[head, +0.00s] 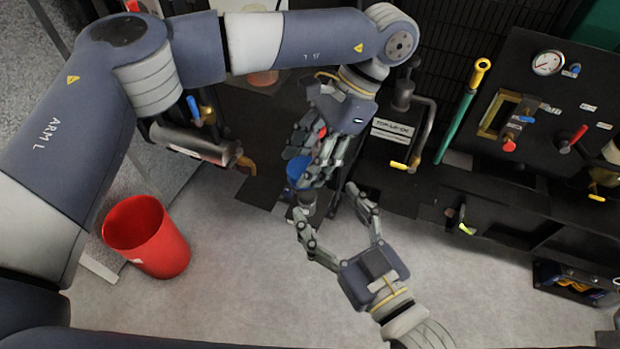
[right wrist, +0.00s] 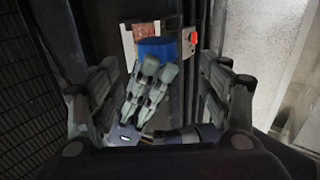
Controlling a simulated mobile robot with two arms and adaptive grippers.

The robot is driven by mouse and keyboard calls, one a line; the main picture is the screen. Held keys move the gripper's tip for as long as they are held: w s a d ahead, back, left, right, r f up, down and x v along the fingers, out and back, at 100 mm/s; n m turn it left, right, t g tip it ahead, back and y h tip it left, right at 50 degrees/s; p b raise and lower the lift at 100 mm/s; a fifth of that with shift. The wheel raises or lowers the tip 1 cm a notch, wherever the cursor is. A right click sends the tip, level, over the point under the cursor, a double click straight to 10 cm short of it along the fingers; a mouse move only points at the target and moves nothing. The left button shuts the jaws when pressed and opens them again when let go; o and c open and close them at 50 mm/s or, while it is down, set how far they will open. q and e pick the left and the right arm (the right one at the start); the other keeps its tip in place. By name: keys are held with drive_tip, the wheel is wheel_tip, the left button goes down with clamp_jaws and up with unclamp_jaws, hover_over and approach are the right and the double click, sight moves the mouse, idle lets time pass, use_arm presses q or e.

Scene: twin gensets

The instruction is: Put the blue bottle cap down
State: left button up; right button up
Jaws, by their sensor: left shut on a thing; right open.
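The blue bottle cap (head: 297,167) is at the fingertips of my left gripper (head: 315,178), which reaches down from the top of the head view and is shut on it. In the right wrist view the blue cap (right wrist: 157,48) shows as a short blue cylinder just beyond the left gripper's fingers (right wrist: 150,88). My right gripper (head: 331,204) is open, just below the left one in the head view. Its spread fingers frame the left gripper in the right wrist view, and I see nothing held between them. The fingers partly hide the cap.
A red bin (head: 147,238) stands on the grey floor at the left. A black panel with a gauge (head: 547,63) and several valve handles fills the right. A green lever with a yellow top (head: 463,110) sticks up beside it.

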sight(300, 173)
drive_tip(key=x, duration=0.9)
drive_tip(key=shift+w+a, duration=0.15)
drive_tip(key=shift+w, duration=0.1)
drive_tip(key=c, duration=1.1)
use_arm(q)
drive_tip(key=o, duration=1.3)
drive_tip(key=shift+d, duration=0.1)
drive_tip(key=shift+c, duration=0.2)
use_arm(e)
drive_tip(key=shift+s+a, duration=0.1)
use_arm(q)
drive_tip(key=shift+d, duration=0.1)
drive_tip(key=shift+s, duration=0.1)
